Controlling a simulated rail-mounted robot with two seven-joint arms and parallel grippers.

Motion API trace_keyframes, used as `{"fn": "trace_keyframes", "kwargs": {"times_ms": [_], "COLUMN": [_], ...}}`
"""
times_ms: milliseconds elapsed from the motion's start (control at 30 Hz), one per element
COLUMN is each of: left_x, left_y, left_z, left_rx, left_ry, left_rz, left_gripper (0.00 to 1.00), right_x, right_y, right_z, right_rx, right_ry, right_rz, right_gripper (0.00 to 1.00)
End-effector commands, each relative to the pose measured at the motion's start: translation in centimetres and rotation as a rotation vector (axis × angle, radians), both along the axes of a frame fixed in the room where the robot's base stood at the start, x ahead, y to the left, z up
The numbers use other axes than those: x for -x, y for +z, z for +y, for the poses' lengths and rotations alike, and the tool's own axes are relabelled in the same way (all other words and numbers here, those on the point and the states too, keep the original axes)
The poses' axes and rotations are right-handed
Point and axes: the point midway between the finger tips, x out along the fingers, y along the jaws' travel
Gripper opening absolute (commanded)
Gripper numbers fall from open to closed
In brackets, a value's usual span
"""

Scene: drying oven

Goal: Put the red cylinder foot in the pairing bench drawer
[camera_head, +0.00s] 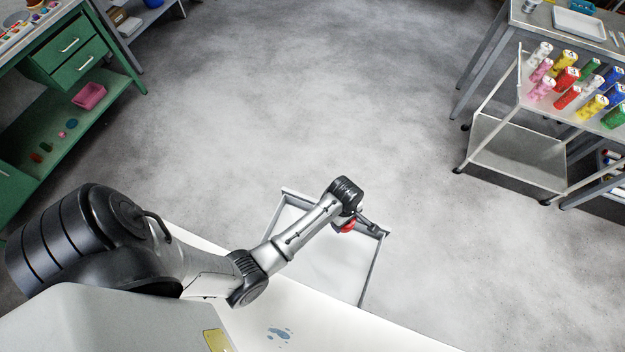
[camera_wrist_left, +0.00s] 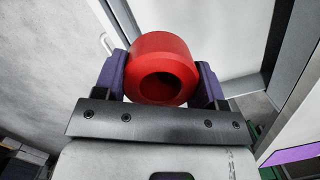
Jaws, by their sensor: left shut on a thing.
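The red cylinder foot (camera_head: 348,226) is a short red cylinder with a round hole in its end, seen clearly in the left wrist view (camera_wrist_left: 165,55). My left gripper (camera_wrist_left: 160,75) is shut on it, with a purple finger on each side. In the head view my left gripper (camera_head: 360,221) is partly hidden by my wrist. The pairing bench drawer (camera_head: 373,268) is pulled open, a pale tray with grey walls. The foot appears over the drawer near its far edge; its height above the floor of the drawer is hard to tell. My right gripper is out of view.
The white bench top (camera_head: 300,318) lies in front of the drawer. A green bench (camera_head: 75,110) with drawers and a pink bin (camera_head: 89,95) stands at the left. The floor between is clear.

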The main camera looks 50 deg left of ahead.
Motion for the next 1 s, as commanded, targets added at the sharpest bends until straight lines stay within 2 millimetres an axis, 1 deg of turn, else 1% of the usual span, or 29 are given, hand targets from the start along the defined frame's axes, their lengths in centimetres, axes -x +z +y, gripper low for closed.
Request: {"fn": "trace_keyframes", "kwargs": {"times_ms": [33, 100, 200, 300, 400, 600, 833, 1000], "left_x": [1.6, 3.2, 5.2, 6.5, 7.4, 7.8, 7.7, 7.8], "left_y": [-2.4, -4.4, -6.5, -7.9, -9.1, -12.2, -13.9, -16.1], "left_z": [0.1, 0.4, 0.7, 0.8, 1.0, 1.0, 1.0, 1.0], "left_rx": [0.002, 0.002, 0.001, 0.002, -0.001, -0.002, -0.002, -0.001], "left_ry": [0.03, 0.06, 0.092, 0.112, 0.124, 0.13, 0.129, 0.129], "left_rz": [0.005, 0.003, 0.001, -0.001, -0.002, -0.002, -0.003, -0.003], "left_gripper": [0.29, 0.29, 0.29, 0.29, 0.29, 0.29, 0.29, 0.29], "right_x": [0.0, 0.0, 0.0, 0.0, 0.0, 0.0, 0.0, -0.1], "right_y": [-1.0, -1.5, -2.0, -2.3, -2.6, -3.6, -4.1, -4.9], "right_z": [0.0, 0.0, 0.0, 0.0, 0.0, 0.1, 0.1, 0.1], "right_rx": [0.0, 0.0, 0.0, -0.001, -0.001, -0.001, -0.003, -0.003], "right_ry": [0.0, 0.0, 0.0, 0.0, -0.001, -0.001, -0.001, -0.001], "right_rz": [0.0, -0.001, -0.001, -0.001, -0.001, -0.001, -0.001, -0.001], "right_gripper": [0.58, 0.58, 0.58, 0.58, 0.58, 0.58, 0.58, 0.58]}}
